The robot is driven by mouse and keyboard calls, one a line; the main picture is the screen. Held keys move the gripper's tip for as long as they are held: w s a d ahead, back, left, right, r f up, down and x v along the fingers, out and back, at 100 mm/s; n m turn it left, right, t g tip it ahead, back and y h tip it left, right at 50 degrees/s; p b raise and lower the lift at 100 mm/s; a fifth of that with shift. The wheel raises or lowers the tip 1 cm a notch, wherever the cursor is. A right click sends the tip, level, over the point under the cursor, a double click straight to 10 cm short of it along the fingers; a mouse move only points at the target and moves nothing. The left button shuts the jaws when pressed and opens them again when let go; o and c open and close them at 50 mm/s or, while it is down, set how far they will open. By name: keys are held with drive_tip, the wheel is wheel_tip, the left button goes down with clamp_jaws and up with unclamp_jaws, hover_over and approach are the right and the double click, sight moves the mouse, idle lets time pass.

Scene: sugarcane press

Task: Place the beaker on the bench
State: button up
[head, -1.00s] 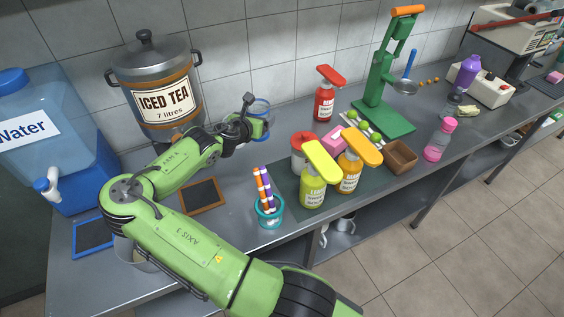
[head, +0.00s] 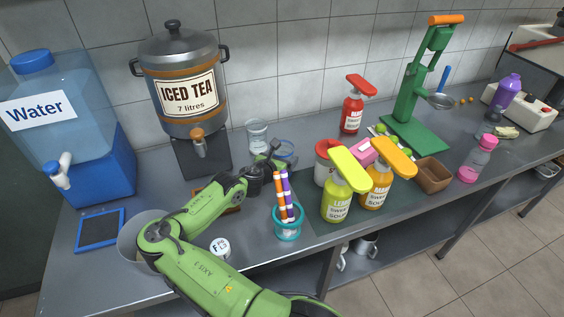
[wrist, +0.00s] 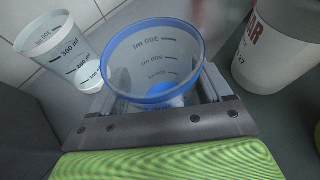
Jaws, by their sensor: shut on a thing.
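My gripper (head: 270,160) is shut on a clear beaker with a blue rim (head: 286,146), over the bench (head: 180,268) between the iced tea dispenser and the soap bottles. In the wrist view the held beaker (wrist: 150,62) shows its open mouth, looks empty and has millilitre marks. Whether its base touches the bench is hidden. A second clear beaker (head: 257,135) stands behind my gripper by the wall; it also shows at the left of the wrist view (wrist: 50,45).
A white pot with a red top (head: 325,164) stands close right of the held beaker. A cup of markers (head: 288,226), soap bottles (head: 342,190) and a wooden bowl (head: 432,174) are nearer the front. The iced tea dispenser (head: 190,88) stands left.

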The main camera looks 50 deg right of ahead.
drive_tip(key=o, duration=1)
drive_tip(key=shift+f, duration=0.1)
drive_tip(key=p+v, duration=0.2)
drive_tip(key=v, duration=0.5)
drive_tip(key=shift+a, duration=0.25)
drive_tip(key=shift+a, duration=0.1)
